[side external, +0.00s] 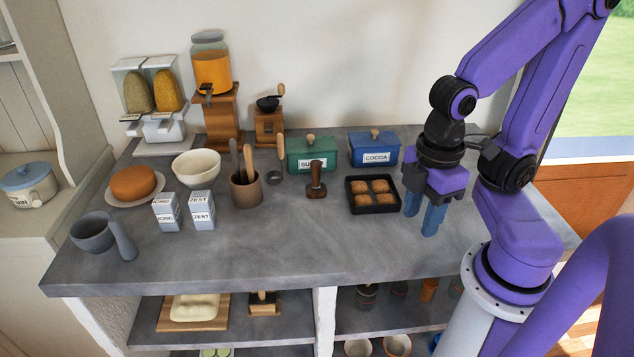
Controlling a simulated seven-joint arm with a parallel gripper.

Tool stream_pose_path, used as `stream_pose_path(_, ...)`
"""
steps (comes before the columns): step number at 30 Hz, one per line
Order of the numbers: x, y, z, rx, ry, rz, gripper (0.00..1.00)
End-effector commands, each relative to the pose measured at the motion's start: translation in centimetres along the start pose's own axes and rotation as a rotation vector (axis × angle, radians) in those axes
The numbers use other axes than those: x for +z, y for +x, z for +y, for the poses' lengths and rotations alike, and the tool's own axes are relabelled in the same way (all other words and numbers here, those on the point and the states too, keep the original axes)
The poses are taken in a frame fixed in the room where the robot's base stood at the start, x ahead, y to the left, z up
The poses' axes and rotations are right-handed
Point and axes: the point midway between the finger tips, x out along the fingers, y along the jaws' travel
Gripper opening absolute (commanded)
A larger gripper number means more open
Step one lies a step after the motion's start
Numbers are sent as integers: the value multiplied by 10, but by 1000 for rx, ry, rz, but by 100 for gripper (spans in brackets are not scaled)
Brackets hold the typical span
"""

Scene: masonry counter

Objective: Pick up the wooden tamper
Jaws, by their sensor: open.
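The wooden tamper (316,179) is dark brown and stands upright on the grey counter, in front of the green sugar box and left of the black baking tray. My gripper (424,217) is at the right, beyond the tray, with its blue fingers pointing down. It is open and apart from the tamper. I cannot see anything between the fingers.
The black tray (374,208) with brown buns lies between the tamper and my gripper. A green box (311,156) and a blue cocoa box (374,150) stand behind. A utensil crock (246,190) stands to the left. The counter's front (300,255) is clear.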

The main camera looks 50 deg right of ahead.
Motion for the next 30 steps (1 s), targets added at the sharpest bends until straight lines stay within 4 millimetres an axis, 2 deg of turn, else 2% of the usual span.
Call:
stream_pose_path(6, 0, 0, 0, 0, 0, 0, 43)
stream_pose_path(7, 0, 0, 0, 0, 0, 0, 46)
stream_pose_path(8, 0, 0, 0, 0, 0, 0, 56)
stream_pose_path(9, 0, 0, 0, 0, 0, 0, 59)
stream_pose_path(17, 0, 0, 0, 0, -1, 0, 59)
stream_pose_path(20, -7, -3, 6, 1, -8, -1, 59)
stream_pose_path(23, -21, -8, 19, 3, -34, -2, 59)
stream_pose_path(30, -65, -28, 82, 6, -140, -12, 59)
